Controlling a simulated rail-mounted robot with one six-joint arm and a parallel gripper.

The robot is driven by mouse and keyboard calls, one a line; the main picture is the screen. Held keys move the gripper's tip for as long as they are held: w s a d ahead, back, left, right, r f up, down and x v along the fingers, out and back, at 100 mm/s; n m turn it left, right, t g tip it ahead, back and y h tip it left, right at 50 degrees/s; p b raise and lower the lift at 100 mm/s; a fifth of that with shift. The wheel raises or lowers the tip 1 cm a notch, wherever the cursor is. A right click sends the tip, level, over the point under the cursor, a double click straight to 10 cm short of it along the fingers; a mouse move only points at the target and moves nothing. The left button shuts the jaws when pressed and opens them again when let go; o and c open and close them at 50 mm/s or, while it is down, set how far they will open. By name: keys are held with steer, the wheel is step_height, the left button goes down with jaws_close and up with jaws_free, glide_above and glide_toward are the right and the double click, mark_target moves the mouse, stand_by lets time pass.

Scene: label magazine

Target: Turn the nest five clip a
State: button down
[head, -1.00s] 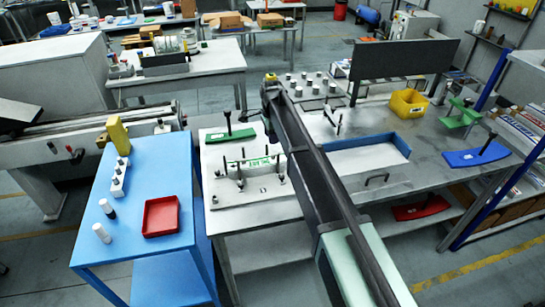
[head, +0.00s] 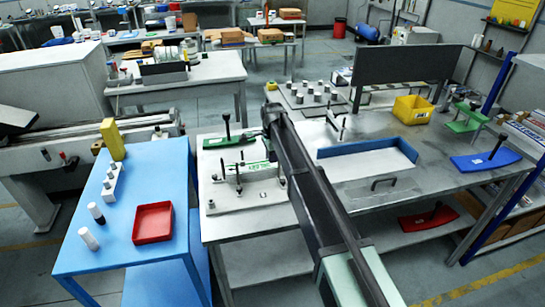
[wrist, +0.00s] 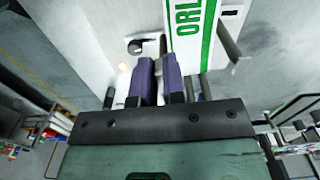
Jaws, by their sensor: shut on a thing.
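The nest fixture (head: 225,204) is a pale plate with several dark upright posts, standing on the grey bench left of my arm. A white label with green lettering (head: 257,172) lies on it; it also shows in the wrist view (wrist: 190,35). My gripper (wrist: 160,66) has two purple fingers close together, pointing at the plate beside the label. They are shut on a thin dark clip (wrist: 163,44), of which only a short length shows between the tips. A dark round knob (wrist: 135,46) sits just left. In the head view my fingers are hidden behind the arm.
A blue table (head: 110,247) with a red tray (head: 153,238) stands at left. A green curved piece with a dark post (head: 228,140) lies behind the fixture. A blue-edged tray (head: 365,165) and yellow bin (head: 413,110) are to the right. Posts rise close around my fingers.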

steer(key=shift+s+n, duration=0.1)
steer(key=shift+n, duration=0.2)
steer(key=shift+s+d+n, duration=0.2)
steer(key=shift+d+n, duration=0.35)
steer(key=shift+n, duration=2.3)
steer(key=shift+s+d+n, duration=0.25)
steer(key=shift+d+n, duration=0.35)
steer(key=shift+n, duration=2.3)
steer(key=shift+s+d+n, duration=0.2)
steer(key=shift+d+n, duration=0.35)
steer(key=shift+n, duration=2.3)
steer(key=c, duration=1.2)
jaws_free()
